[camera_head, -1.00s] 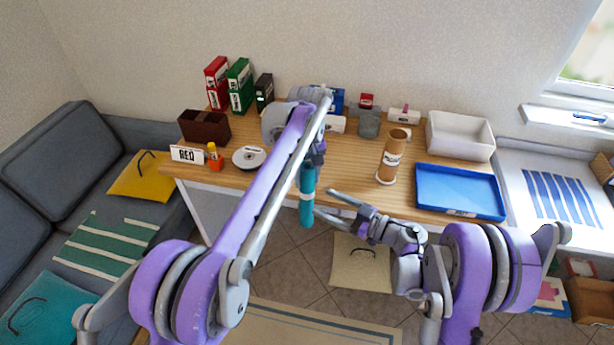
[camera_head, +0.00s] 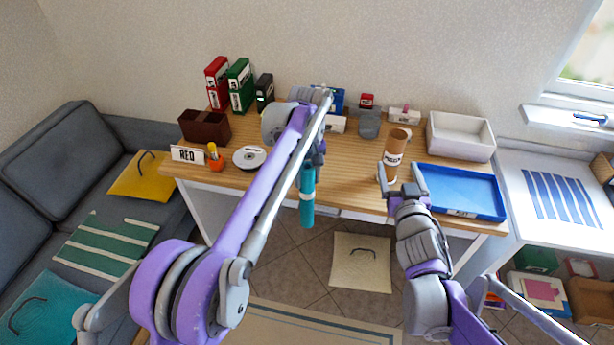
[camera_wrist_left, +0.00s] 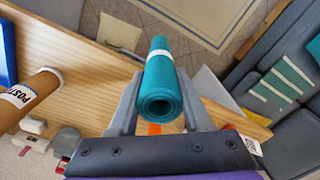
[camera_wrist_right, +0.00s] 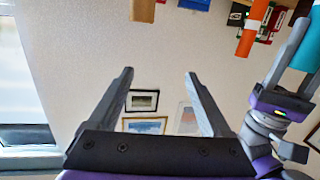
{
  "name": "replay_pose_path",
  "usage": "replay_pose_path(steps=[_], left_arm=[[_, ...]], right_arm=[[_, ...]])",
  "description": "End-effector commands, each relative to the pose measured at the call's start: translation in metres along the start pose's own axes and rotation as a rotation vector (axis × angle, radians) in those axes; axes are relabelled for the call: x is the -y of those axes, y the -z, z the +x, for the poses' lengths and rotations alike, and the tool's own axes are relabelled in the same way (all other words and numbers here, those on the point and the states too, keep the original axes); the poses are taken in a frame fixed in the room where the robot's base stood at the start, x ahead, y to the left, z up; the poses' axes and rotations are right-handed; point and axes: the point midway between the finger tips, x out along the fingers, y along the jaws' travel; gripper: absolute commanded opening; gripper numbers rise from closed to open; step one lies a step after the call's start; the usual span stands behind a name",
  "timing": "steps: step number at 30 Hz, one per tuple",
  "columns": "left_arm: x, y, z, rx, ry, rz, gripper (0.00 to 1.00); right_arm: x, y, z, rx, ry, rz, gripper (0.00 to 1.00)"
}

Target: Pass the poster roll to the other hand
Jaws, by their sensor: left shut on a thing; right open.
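The poster roll is a teal tube with a white band (camera_head: 307,200), hanging upright in front of the desk's front edge in the head view. My left gripper (camera_wrist_left: 158,110) is shut on the roll (camera_wrist_left: 162,85), with one finger on each side of it. In the head view the left gripper is mostly hidden behind its arm. My right gripper (camera_head: 403,172) is open and empty, to the right of the roll and apart from it, in front of the brown poster tube (camera_head: 395,150).
A grey sofa (camera_head: 60,150) stands left.

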Motion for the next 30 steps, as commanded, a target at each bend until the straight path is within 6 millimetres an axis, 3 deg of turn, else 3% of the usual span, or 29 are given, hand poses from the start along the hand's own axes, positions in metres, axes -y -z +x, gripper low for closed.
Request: replay_pose_path(steps=[5, 9, 15, 21, 30], left_arm=[[0.0, 0.0, 0.0, 0.0, 0.0, 0.0, 0.0], [0.0, 0.0, 0.0, 0.0, 0.0, 0.0, 0.0], [0.0, 0.0, 0.0, 0.0, 0.0, 0.0, 0.0], [0.0, 0.0, 0.0, 0.0, 0.0, 0.0, 0.0], [0.0, 0.0, 0.0, 0.0, 0.0, 0.0, 0.0]], right_arm=[[-0.007, -0.057, -0.071, 0.366, -0.109, 0.009, 0.83], [0.007, -0.101, -0.129, 0.625, -0.079, 0.003, 0.83], [0.031, -0.141, -0.196, 0.879, 0.026, -0.01, 0.83], [0.044, -0.156, -0.228, 0.987, 0.095, -0.016, 0.83], [0.046, -0.158, -0.232, 1.001, 0.104, -0.018, 0.83]])
